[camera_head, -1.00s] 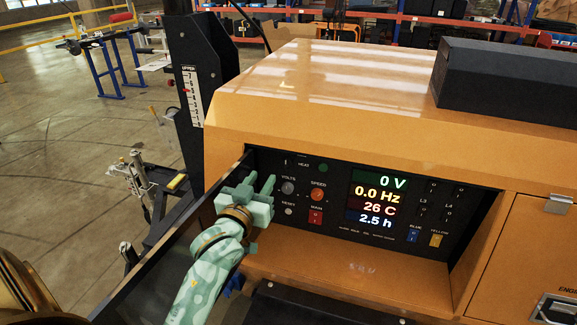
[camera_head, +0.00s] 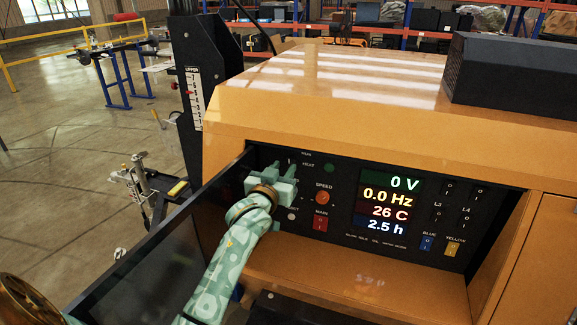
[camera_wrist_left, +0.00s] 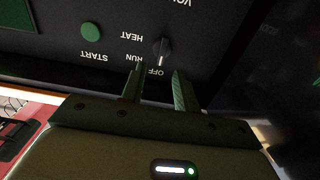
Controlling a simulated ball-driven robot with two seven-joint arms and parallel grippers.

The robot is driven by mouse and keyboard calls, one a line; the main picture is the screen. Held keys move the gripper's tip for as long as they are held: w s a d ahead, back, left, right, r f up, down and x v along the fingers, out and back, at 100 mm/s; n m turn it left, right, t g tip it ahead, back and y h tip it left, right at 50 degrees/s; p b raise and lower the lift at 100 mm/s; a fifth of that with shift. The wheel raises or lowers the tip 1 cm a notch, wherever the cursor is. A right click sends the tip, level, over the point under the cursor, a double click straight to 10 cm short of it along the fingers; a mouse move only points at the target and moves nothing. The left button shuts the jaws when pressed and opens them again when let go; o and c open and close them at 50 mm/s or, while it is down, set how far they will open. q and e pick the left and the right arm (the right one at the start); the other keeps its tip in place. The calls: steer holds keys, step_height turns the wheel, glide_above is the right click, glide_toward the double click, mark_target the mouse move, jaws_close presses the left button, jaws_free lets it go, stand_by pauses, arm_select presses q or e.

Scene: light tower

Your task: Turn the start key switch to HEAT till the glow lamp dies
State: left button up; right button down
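The start key switch (camera_wrist_left: 161,47) is a small dark knob with a pale line, upside down in the left wrist view, with OFF, RUN, HEAT and START lettered around it. Its line runs roughly upright in that view; I cannot tell the exact setting. My left gripper (camera_head: 281,168) is at the panel's upper left in the head view, largely covering the switch there. In the left wrist view its two fingers (camera_wrist_left: 157,84) are apart and empty, with the knob just beyond the gap. A dull green round lamp or button (camera_wrist_left: 92,31) is beside START. My right gripper is not in view.
The recessed black panel has a display (camera_head: 388,204) reading 0 V, 0.0 Hz, 26 C, 2.5 h. An orange SPEED knob (camera_head: 322,197) and red MAIN switch (camera_head: 320,222) are close to my left gripper. A dark open door (camera_head: 150,250) stands left of my arm.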

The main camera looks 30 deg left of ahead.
mark_target(289, 160)
arm_select(q)
steer(key=x, duration=0.4)
steer(key=shift+w+b, duration=0.15)
steer(key=shift+b, duration=0.25)
steer(key=c, duration=0.7)
steer(key=shift+o, duration=0.2)
